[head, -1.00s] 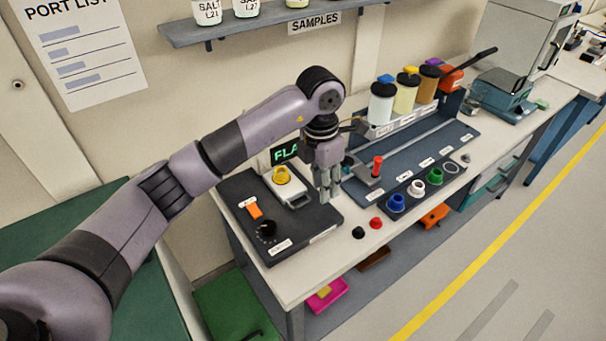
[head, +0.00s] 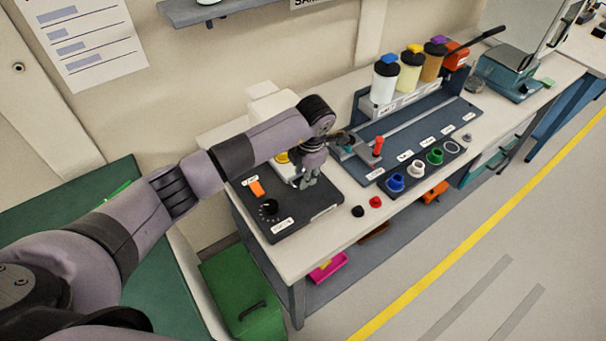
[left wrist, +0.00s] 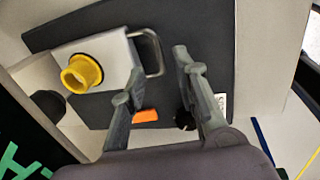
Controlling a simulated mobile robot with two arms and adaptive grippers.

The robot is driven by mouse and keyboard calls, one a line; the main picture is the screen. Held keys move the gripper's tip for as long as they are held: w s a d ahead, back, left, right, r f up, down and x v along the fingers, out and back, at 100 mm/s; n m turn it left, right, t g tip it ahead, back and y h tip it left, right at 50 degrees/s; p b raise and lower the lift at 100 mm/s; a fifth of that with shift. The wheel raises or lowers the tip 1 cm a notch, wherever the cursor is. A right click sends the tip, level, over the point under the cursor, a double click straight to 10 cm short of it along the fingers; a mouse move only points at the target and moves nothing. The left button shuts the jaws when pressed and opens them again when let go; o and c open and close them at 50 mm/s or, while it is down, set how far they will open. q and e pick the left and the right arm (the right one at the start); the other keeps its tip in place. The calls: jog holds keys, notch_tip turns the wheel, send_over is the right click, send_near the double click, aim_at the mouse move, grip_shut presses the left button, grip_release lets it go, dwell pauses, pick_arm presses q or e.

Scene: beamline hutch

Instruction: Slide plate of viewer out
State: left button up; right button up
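The viewer's dark base (head: 290,222) sits on the bench with an orange switch (head: 257,188) and a black knob (head: 268,207). Its white plate (left wrist: 118,50) carries a yellow ring (left wrist: 82,74) and has a grey loop handle (left wrist: 150,52) on one end. In the head view the plate is mostly hidden behind my left arm, with part of the yellow ring (head: 282,157) showing. My left gripper (head: 306,183) points down at the handle end of the plate. In the left wrist view its fingers (left wrist: 155,75) are apart, with nothing clearly between them, close to the handle. My right gripper is out of view.
To the right stand a rail with a red-knobbed slider (head: 377,147), coloured cups (head: 396,182) and several capped bottles (head: 384,80). A wall is behind.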

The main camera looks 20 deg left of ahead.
pick_arm(q)
notch_tip(320, 180, down, 2)
jog(key=shift+w+a+f, duration=0.1)
jog(key=shift+w+a, duration=0.05)
jog(key=shift+f, duration=0.45)
jog(key=c, duration=0.5)
grip_shut()
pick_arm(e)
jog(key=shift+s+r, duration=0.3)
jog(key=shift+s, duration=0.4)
